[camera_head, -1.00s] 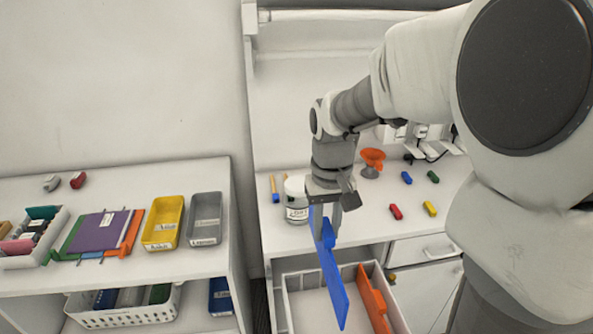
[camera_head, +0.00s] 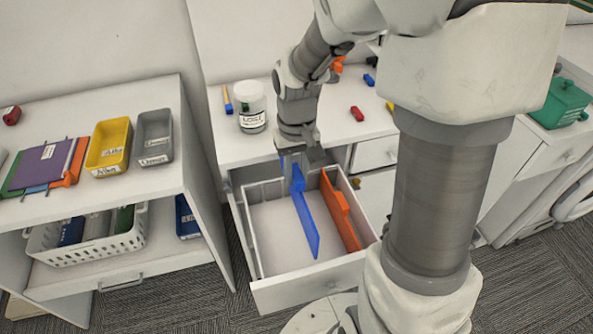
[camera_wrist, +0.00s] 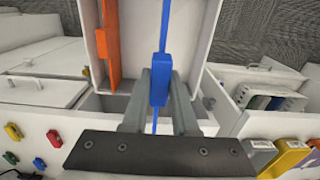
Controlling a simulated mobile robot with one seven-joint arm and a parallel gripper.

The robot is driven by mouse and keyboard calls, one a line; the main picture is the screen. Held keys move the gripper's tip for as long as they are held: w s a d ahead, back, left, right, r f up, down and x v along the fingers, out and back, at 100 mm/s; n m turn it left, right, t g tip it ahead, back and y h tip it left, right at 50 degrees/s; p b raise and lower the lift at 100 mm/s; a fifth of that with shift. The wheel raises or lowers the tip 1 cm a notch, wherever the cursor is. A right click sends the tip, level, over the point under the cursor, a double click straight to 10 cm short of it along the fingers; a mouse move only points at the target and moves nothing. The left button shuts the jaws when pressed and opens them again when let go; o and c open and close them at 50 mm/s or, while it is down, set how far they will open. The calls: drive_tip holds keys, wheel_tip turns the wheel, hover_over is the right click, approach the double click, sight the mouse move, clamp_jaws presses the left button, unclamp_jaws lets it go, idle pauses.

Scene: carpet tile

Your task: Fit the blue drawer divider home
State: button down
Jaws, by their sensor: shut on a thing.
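The blue drawer divider (camera_head: 306,218) is a thin upright panel with a thicker grip block. My gripper (camera_head: 297,165) is shut on that block. In the wrist view my gripper (camera_wrist: 159,90) holds the blue divider (camera_wrist: 163,35) between its two fingers. The open white drawer (camera_head: 258,240) lies below, and the divider appears over or within its opening, roughly lengthwise. I cannot tell whether its lower edge touches the drawer floor. An orange divider (camera_head: 340,212) stands in the drawer to the right of the blue one. The wrist view shows it left of the blue one (camera_wrist: 108,45).
A white jar (camera_head: 252,108) stands on the counter behind the drawer. A shelf unit on the left carries yellow (camera_head: 108,147) and grey (camera_head: 153,139) bins, with a white basket (camera_head: 85,240) below. The drawer floor left of the blue divider is clear.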

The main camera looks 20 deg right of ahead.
drive_tip(key=shift+f+b, duration=2.2)
drive_tip(key=shift+f, duration=0.75)
wheel_tip(320, 180, down, 8)
drive_tip(key=b, duration=0.6)
drive_tip(key=shift+f, duration=0.25)
idle(1.8)
drive_tip(key=c, duration=0.6)
unclamp_jaws()
drive_tip(key=shift+r, duration=0.1)
wheel_tip(320, 180, up, 17)
drive_tip(key=p, duration=0.3)
drive_tip(key=shift+r, duration=0.1)
